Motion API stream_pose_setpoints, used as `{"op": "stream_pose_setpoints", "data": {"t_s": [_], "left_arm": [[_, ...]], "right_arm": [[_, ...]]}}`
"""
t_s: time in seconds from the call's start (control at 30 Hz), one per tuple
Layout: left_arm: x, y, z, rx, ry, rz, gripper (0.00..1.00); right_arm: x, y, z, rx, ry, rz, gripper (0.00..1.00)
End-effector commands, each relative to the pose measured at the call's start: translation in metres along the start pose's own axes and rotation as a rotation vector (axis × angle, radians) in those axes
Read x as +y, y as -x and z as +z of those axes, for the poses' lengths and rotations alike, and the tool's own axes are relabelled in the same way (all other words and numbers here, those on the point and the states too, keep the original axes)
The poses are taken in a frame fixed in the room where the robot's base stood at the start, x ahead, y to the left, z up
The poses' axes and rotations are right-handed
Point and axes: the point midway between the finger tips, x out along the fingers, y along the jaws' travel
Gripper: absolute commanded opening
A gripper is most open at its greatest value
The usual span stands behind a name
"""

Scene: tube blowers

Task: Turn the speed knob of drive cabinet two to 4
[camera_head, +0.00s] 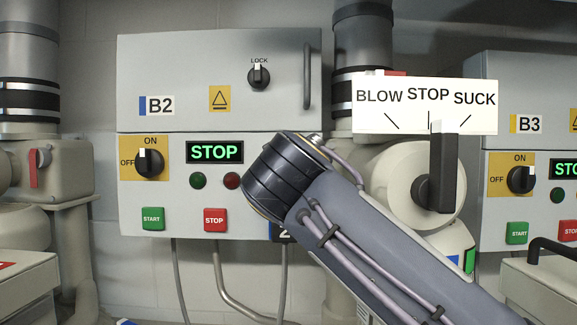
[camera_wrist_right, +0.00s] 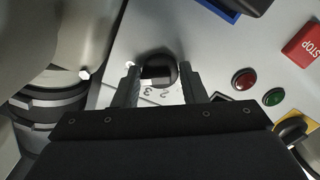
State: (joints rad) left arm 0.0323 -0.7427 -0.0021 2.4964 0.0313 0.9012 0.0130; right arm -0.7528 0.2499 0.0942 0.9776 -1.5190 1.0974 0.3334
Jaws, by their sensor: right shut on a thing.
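Drive cabinet two, labelled B2 (camera_head: 220,75), stands in the middle of the head view. Its display (camera_head: 214,152) reads STOP in green. My right arm crosses the cabinet's lower right and hides the speed knob and my right gripper in the head view. In the right wrist view the black speed knob (camera_wrist_right: 158,73) sits between the two fingers of my right gripper (camera_wrist_right: 159,80), which is shut on it. Upside-down dial digits 2 and 3 show just below the knob; the knob's pointer and its exact setting cannot be told. My left gripper is not in view.
B2 carries an ON/OFF switch (camera_head: 149,163) with its mark up, a green START button (camera_head: 153,219), a red STOP button (camera_head: 215,220) and a LOCK knob (camera_head: 259,77). A BLOW/STOP/SUCK lever (camera_head: 444,168) stands upright close to my arm. Cabinet B3 (camera_head: 515,90) is at right.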

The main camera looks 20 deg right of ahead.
Motion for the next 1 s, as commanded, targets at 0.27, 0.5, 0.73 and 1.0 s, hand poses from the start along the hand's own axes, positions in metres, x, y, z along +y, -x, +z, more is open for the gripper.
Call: {"op": "stream_pose_setpoints", "data": {"t_s": [0.27, 0.5, 0.73, 1.0], "left_arm": [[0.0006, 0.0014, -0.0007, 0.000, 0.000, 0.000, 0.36], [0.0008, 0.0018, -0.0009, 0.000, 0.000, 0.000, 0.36], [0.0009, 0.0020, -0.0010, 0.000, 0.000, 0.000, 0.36], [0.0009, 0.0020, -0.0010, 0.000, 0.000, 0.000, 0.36]], "right_arm": [[0.0100, 0.0008, -0.0041, 0.007, 0.197, 0.015, 0.15], [0.0108, 0.0009, -0.0053, 0.008, 0.325, 0.016, 0.15], [0.0111, 0.0011, -0.0061, 0.009, 0.384, 0.016, 0.16], [0.0112, 0.0012, -0.0063, 0.010, 0.395, 0.016, 0.16]]}}
